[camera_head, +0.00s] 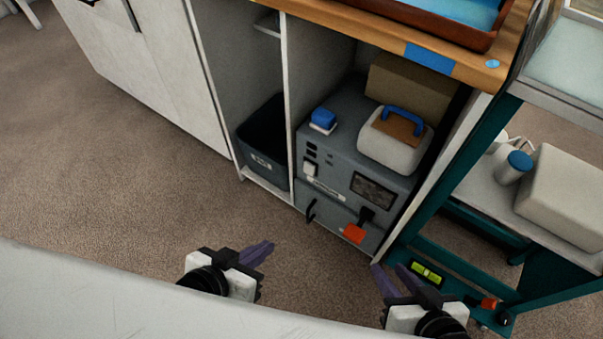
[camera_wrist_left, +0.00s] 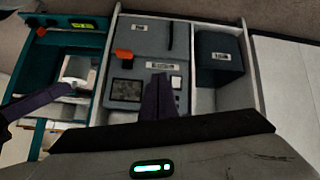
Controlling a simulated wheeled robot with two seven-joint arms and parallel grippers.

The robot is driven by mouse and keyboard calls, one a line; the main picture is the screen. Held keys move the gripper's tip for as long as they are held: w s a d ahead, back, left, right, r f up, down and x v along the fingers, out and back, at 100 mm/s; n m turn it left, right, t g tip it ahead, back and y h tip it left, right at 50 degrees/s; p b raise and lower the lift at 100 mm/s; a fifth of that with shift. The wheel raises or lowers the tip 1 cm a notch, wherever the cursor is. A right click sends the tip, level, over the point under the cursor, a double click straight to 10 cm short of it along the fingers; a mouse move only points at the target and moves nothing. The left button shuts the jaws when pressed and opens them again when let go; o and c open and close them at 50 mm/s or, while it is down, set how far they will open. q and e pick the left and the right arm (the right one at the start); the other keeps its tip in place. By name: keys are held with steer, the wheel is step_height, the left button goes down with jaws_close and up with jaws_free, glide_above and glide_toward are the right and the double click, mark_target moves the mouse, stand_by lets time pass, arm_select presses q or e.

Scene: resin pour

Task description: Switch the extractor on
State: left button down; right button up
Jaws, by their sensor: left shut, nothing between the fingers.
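The extractor appears to be the grey box (camera_head: 338,150) low in the cabinet. Its front has a pale rocker-like switch (camera_head: 310,170), small dark buttons, a dark grille (camera_head: 373,190) and an orange tag or lever (camera_head: 354,233) below. The front also shows upside down in the left wrist view (camera_wrist_left: 145,50), with the pale switch (camera_wrist_left: 176,83) just right of my fingers. I cannot tell the switch's position. My left gripper (camera_head: 262,252) is shut and empty, in front of the cabinet and apart from the panel. My right gripper (camera_head: 388,272) is open and empty, farther right.
A dark bin (camera_head: 265,140) stands in the cabinet's left compartment. A white case with a blue handle (camera_head: 395,135) and a blue-topped item (camera_head: 323,119) sit on the grey box. A teal-framed cart (camera_head: 450,200) stands right. Carpet before the cabinet is clear.

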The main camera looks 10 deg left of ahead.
arm_select(q)
steer(key=w+a+f+m+t+h, duration=0.1)
steer(key=w+f+m, duration=0.2)
steer(key=w+m, duration=0.3)
steer(key=w+a+f+m+t+p, duration=0.1)
steer(key=w+m, duration=0.6)
steer(key=m, duration=0.8)
step_height(320, 180, down, 3)
steer(key=shift+a+r+t+h, duration=0.15)
steer(key=shift+a+t+h, duration=0.2)
steer(key=shift+t, duration=0.35)
steer(key=shift+d, duration=0.1)
